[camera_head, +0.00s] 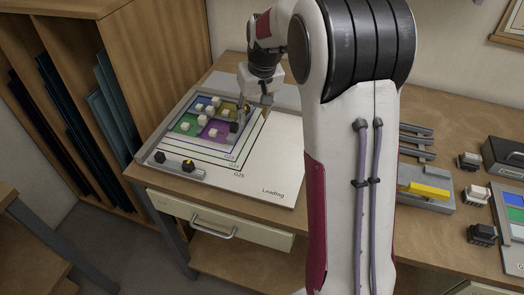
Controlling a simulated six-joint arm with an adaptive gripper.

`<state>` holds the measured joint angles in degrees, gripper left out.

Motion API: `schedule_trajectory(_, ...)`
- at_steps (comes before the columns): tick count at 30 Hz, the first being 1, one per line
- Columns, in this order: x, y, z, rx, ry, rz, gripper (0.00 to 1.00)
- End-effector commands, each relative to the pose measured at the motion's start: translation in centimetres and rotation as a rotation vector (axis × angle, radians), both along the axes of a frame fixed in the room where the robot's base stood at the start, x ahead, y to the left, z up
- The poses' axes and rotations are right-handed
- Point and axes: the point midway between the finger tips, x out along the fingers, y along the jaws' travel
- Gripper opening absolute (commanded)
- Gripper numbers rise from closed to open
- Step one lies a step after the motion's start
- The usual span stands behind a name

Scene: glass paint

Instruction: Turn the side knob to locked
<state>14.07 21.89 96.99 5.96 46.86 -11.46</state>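A white board marked "Loading" (271,180) lies on the table in the head view, with a panel of coloured squares (187,125) and white cubes at its left. A grey bar along its front left edge carries a black knob (160,157) and a black knob with a yellow mark (188,165). Another small dark block or knob (234,127) sits at the panel's right side. I cannot tell which is the side knob or read any locked mark. My gripper (254,110) points down over the board's back part, right of the panel. Its fingers are apart, with nothing seen between them.
My arm hides the table's middle. To the right are a grey fixture with a yellow block (428,190), a black box (504,157), small dark clamp-like items (482,234) and a colour tray (512,215). A wooden rack (95,90) stands at left. The board's front right is clear.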

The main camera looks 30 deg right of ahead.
Motion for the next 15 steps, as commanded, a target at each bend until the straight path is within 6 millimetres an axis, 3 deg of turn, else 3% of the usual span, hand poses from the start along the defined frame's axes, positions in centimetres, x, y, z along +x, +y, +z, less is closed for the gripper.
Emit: schedule_trajectory(15,-5.7,2.1,1.5,0.004,0.038,-0.023,0.39)
